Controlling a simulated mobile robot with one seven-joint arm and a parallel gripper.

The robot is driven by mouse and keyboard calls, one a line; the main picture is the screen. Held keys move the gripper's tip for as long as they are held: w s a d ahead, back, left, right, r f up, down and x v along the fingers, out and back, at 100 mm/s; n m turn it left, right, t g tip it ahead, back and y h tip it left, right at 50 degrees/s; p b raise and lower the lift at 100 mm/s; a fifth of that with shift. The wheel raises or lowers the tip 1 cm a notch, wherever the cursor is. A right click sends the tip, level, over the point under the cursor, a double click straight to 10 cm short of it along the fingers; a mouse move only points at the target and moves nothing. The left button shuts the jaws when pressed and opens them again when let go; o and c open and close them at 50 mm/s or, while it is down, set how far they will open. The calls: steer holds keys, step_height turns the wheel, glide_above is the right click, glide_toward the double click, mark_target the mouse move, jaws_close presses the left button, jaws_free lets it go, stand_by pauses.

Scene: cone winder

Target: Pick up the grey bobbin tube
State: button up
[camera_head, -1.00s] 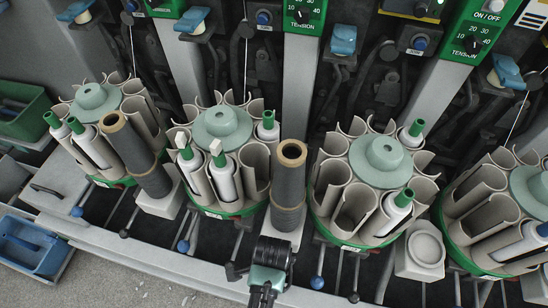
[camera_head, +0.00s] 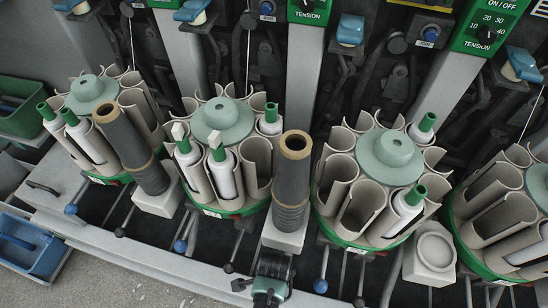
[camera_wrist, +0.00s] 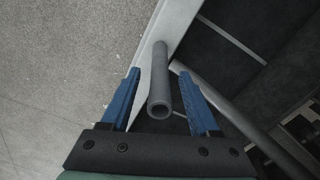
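The grey bobbin tube (camera_wrist: 160,82) shows in the wrist view as a slim, plain grey tube. Its open round end faces my wrist camera. My gripper (camera_wrist: 160,72) is open, with one blue finger on each side of the tube. A gap shows between the tube and each finger, so nothing is gripped. In the head view, only the dark and green end of my arm shows at the bottom middle; my fingers and this slim tube cannot be made out there.
A tall dark grey stack with a brown top (camera_head: 290,180) stands just beyond my arm; a similar one (camera_head: 130,150) stands to the left. Round magazines (camera_head: 222,122) hold white bobbins with green tips. Blue-knobbed levers (camera_head: 320,285) stick out along the front edge. Open floor lies front left.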

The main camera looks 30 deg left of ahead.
jaws_close()
stand_by(1.2)
